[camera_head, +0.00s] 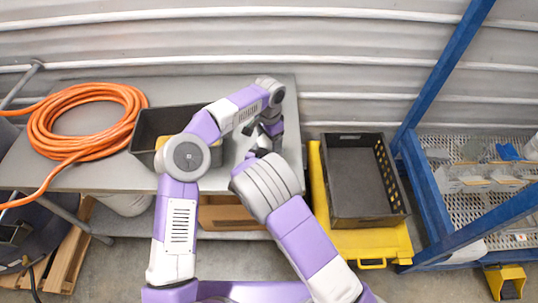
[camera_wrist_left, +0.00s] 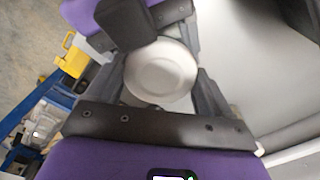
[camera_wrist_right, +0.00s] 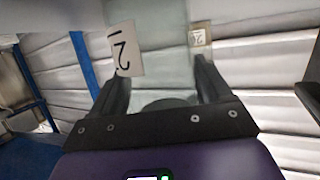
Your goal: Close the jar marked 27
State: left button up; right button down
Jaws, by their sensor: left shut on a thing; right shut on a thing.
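My left gripper (camera_head: 268,127) is above the grey table and points down. In the left wrist view its fingers (camera_wrist_left: 158,92) are shut on a round white lid (camera_wrist_left: 161,74), seen from above. In the right wrist view my right gripper (camera_wrist_right: 158,85) is shut on a clear jar (camera_wrist_right: 158,40). A white label (camera_wrist_right: 125,48) on the jar shows a 2, and the rest of the marking is hard to read. The jar is hidden in the head view. Whether the lid touches the jar's rim, I cannot tell.
A dark bin (camera_head: 150,125) stands on the grey table (camera_head: 85,178) beside a coiled orange hose (camera_head: 45,130). An empty black crate (camera_head: 360,185) sits on a yellow stand (camera_head: 385,240) at right. A blue-framed rack (camera_head: 425,200) with small items is farther right.

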pick_arm(q)
jog(key=o, duration=1.1)
jog(key=shift+c, duration=0.2)
jog(key=shift+r, duration=0.15)
jog(key=shift+r, duration=2.15)
jog(key=n, duration=0.2)
jog(key=r+n, duration=0.1)
jog(key=n, duration=0.1)
jog(key=r+n, duration=0.1)
jog(key=shift+n, duration=0.4)
jog(key=n, duration=0.1)
jog(key=r+n, duration=0.1)
jog(key=n, duration=0.3)
jog(key=shift+r, duration=0.35)
